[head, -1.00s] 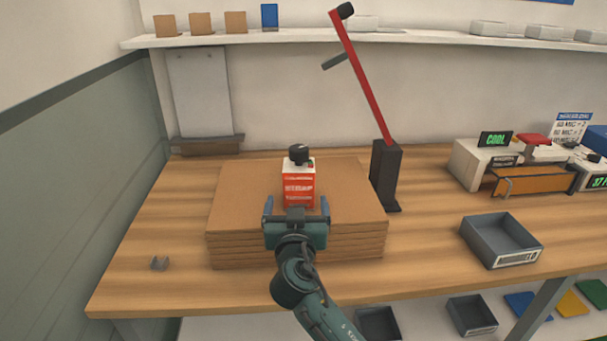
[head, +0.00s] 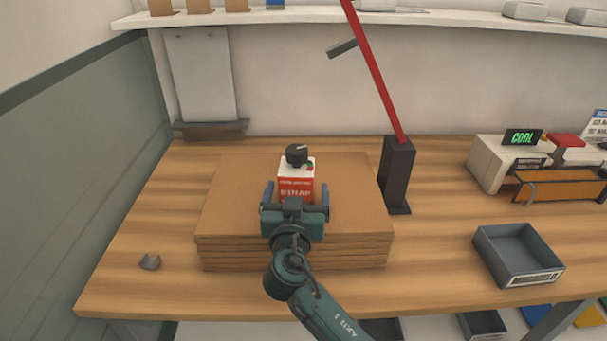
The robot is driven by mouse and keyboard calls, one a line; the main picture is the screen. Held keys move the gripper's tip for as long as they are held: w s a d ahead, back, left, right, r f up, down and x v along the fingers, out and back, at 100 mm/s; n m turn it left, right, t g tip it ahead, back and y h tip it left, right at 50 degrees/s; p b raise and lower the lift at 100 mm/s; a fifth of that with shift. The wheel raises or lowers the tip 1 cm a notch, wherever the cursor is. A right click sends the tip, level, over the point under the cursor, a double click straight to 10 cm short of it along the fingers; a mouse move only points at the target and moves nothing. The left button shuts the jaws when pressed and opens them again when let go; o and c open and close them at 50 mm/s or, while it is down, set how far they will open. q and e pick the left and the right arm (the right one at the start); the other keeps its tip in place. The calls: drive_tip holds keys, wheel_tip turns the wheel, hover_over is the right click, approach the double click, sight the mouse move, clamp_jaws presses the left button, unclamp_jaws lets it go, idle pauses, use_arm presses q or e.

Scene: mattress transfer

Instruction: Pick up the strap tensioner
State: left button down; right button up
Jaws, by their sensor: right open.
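The strap tensioner (head: 296,180) is a small red and white box with a black knob on top and "STRAP" lettering on its front. It stands upright on a stack of brown cardboard sheets (head: 235,195) on the wooden bench. My right gripper (head: 295,192) is open at the near side of the tensioner. Its two blue-grey fingers stand to the left and right of the box's lower part, and its palm hides the bottom of the box. I cannot tell whether the fingers touch it. My left gripper is not in view.
A black post (head: 397,175) with a red lever (head: 375,70) stands right of the stack. A grey tray (head: 518,255) and a machine with a green "COOL" display (head: 522,137) are farther right. A shelf (head: 420,19) runs behind.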

drive_tip(key=shift+w, duration=0.15)
drive_tip(key=shift+c, duration=0.6)
drive_tip(key=shift+r, duration=0.1)
drive_tip(key=c, duration=1.5)
drive_tip(key=shift+r, duration=0.15)
